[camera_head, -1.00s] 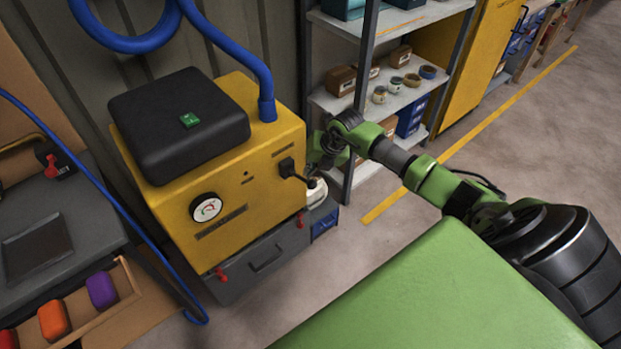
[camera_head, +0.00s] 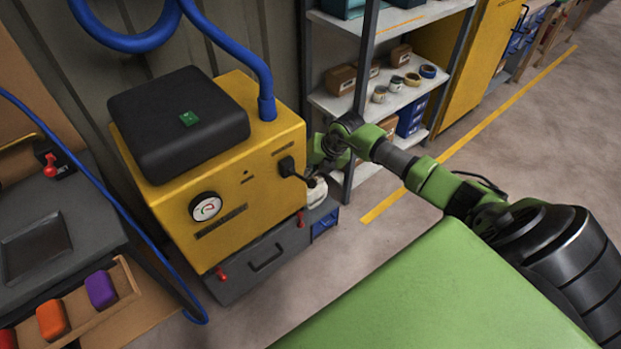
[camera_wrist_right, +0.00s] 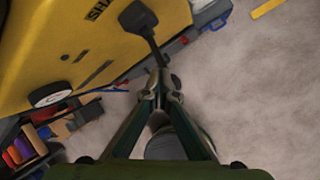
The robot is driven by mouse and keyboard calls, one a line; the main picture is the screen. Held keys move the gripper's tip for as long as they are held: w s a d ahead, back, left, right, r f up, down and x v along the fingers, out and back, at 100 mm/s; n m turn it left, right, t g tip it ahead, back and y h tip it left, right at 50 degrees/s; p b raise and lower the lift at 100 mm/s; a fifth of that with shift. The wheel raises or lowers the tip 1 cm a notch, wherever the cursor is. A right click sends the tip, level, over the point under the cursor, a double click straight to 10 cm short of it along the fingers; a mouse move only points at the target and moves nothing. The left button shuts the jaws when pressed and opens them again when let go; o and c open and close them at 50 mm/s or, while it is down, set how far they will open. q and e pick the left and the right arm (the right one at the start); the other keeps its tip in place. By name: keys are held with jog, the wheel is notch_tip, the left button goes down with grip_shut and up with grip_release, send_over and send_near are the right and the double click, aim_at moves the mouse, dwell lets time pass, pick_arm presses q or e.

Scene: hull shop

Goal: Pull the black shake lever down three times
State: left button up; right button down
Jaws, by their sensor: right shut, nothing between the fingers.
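The black shake lever (camera_head: 289,169) sticks out from the right side of the yellow machine (camera_head: 255,195), its arm sloping down to the right. In the right wrist view the lever (camera_wrist_right: 141,22) runs from its block on the machine down to my fingertips. My right gripper (camera_head: 316,180) is at the lever's outer end, small and partly hidden by its own wrist. In the wrist view the right gripper's fingertips (camera_wrist_right: 161,82) are together, with nothing held between them. They lie close to the lever's end; I cannot tell whether they touch. My left gripper is not in view.
A round gauge (camera_head: 206,207) is on the machine's front, above a grey drawer (camera_head: 262,262) with red latches. A metal shelf (camera_head: 398,95) stands close behind my right arm. A bench (camera_head: 35,215) with a tray is at left. Open floor lies at right.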

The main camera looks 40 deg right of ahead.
aim_at(315, 187)
jog(key=shift+s+f+b, duration=0.35)
jog(key=shift+f+b, duration=0.1)
jog(key=shift+f, duration=0.45)
jog(key=shift+s+f+b, duration=0.35)
jog(key=shift+f+b, duration=0.05)
jog(key=shift+f, duration=0.45)
jog(key=shift+s+f+b, duration=0.35)
jog(key=shift+f+b, duration=0.1)
jog(key=shift+f, duration=0.45)
dwell(1.9)
jog(key=shift+r, duration=0.1)
dwell(0.5)
jog(key=shift+w+r+p, duration=0.4)
jog(key=shift+r+p, duration=0.15)
jog(key=shift+r, duration=0.45)
jog(key=shift+w+r+p, duration=0.45)
jog(key=shift+r+p, duration=0.15)
jog(key=shift+r, duration=0.45)
jog(key=shift+w+r+p, duration=0.4)
jog(key=shift+r+p, duration=0.15)
jog(key=shift+r, duration=0.45)
jog(key=shift+w+a+r+p, duration=0.1)
jog(key=shift+w+r+p, duration=0.25)
jog(key=shift+r, duration=0.45)
jog(key=shift+w+d+r+p, duration=0.1)
jog(key=shift+w+r+p, duration=0.1)
jog(key=shift+r+p, duration=0.4)
jog(key=shift+w+a+r+p, duration=0.1)
jog(key=shift+w+r+p, duration=0.15)
jog(key=shift+r, duration=0.7)
